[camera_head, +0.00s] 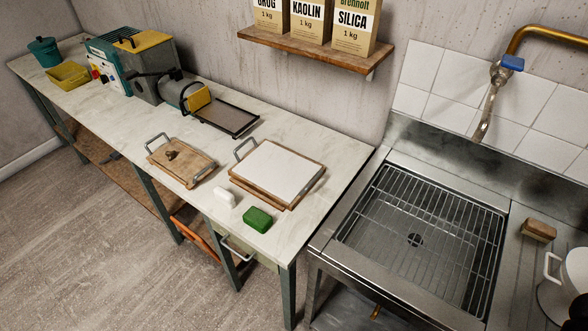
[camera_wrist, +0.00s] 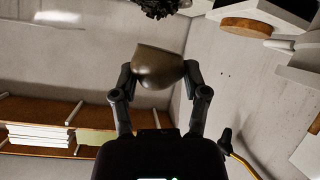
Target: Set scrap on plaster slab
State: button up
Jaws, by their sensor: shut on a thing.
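My gripper (camera_wrist: 158,75) is shut on a smooth, rounded brown-grey lump (camera_wrist: 158,66), which looks like a clay scrap. The lump sits between both fingers in the wrist view. My gripper is outside the head view, so its place over the bench cannot be told. The plaster slab (camera_head: 278,170) is a white rectangle in a wooden tray with a metal handle, near the right end of the bench. Its top is bare. Another small dark brown piece (camera_head: 172,155) lies on a wooden board (camera_head: 196,167) left of the slab.
A white block (camera_head: 225,196) and a green sponge (camera_head: 257,219) lie in front of the slab. A machine (camera_head: 145,70) and a dark tray (camera_head: 226,115) stand farther left. A sink with a wire rack (camera_head: 425,225) is at right. A shelf with bags (camera_head: 310,48) hangs above.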

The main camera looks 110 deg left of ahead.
aim_at(266, 163)
jog(key=u, duration=1)
jog(key=i, duration=0.7)
jog(key=z, duration=1.2)
jog(key=k, duration=0.1)
jog(key=u, duration=2.8)
